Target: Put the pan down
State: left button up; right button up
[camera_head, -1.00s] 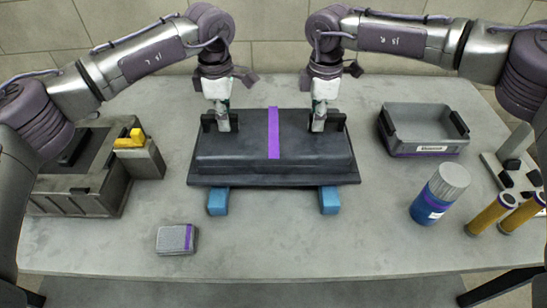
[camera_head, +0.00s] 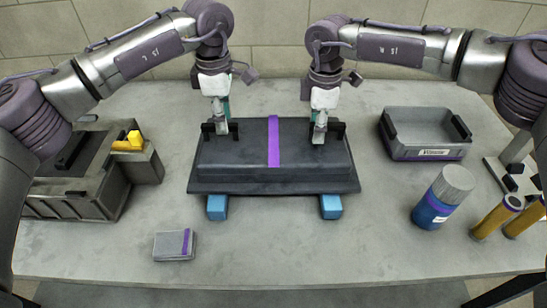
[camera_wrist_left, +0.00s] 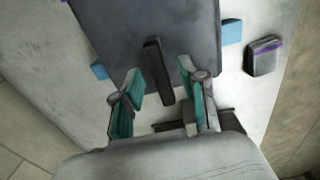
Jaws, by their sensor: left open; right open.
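The dark grey pan (camera_head: 230,165) with a purple stripe across its middle lies level on two blue blocks, the left one (camera_head: 217,207) and the right one (camera_head: 331,207). It has a black upright handle near each end. My left gripper (camera_head: 219,132) is open around the left handle; in the left wrist view its green-padded fingers (camera_wrist_left: 160,95) stand apart on either side of the black handle (camera_wrist_left: 156,70). My right gripper (camera_head: 319,135) is open at the right handle (camera_head: 338,130). The far side of the pan is partly hidden by the grippers.
A grey open bin (camera_head: 425,153) and a blue bottle with a grey cap (camera_head: 440,200) stand at right, with yellow cylinders (camera_head: 495,218) beyond. A dark crate (camera_head: 75,195) with a yellow item (camera_head: 130,141) stands at left. A small grey box (camera_head: 174,246) lies front left.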

jog(key=shift+r, duration=0.2)
pick_arm(q)
notch_tip(320, 180, up, 9)
pick_arm(e)
notch_tip(320, 180, up, 12)
jog(key=shift+f, duration=0.15)
pick_arm(q)
jog(key=shift+r, duration=0.1)
dwell(0.4)
